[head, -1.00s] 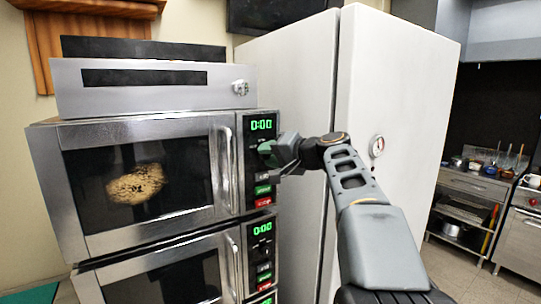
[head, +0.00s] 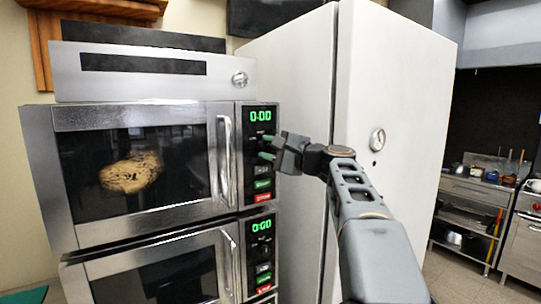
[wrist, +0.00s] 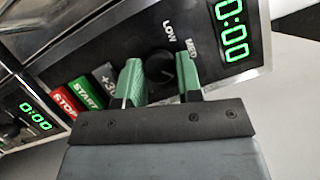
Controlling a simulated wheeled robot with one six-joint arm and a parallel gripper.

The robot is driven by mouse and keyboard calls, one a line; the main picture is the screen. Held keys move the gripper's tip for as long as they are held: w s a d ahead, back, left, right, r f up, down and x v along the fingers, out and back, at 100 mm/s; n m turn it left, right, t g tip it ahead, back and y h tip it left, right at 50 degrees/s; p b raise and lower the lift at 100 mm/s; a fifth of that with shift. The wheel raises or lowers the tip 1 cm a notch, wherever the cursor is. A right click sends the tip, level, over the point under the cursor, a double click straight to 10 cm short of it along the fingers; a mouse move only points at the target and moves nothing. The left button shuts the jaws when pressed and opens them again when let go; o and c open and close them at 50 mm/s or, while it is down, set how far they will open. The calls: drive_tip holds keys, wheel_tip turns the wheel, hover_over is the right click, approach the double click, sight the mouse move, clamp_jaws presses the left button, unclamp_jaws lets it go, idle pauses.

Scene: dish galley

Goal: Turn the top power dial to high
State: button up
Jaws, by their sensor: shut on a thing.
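The top power dial (wrist: 160,66) is a round black knob on the top microwave's black panel (head: 262,117). In the wrist view it sits between the two green fingertips of my gripper (wrist: 161,80). My gripper (head: 267,147) is shut on the dial, with one finger on each side. The labels LOW and MED are readable beside the dial in the wrist view. No HIGH label is readable, and the dial's pointer is too dark to read clearly. The top display (wrist: 230,27) shows green zeros.
A second microwave (head: 150,270) with its own dial (head: 264,251) stands directly below. START (wrist: 86,92) and STOP (wrist: 64,105) buttons lie close to my fingers. A vertical door handle (head: 225,160) is left of the panel. A tall white cabinet (head: 395,120) stands close on the right.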

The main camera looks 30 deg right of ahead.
drive_tip(key=shift+m+t+b, duration=0.6)
drive_tip(key=shift+m+b, duration=0.1)
drive_tip(key=shift+m, duration=0.8)
drive_tip(key=o, duration=0.9)
drive_tip(key=shift+o, duration=0.2)
drive_tip(key=b+v, duration=0.4)
drive_tip(key=v, duration=0.9)
drive_tip(key=shift+s, duration=0.4)
drive_tip(key=shift+d+f, duration=0.1)
drive_tip(key=shift+d, duration=0.05)
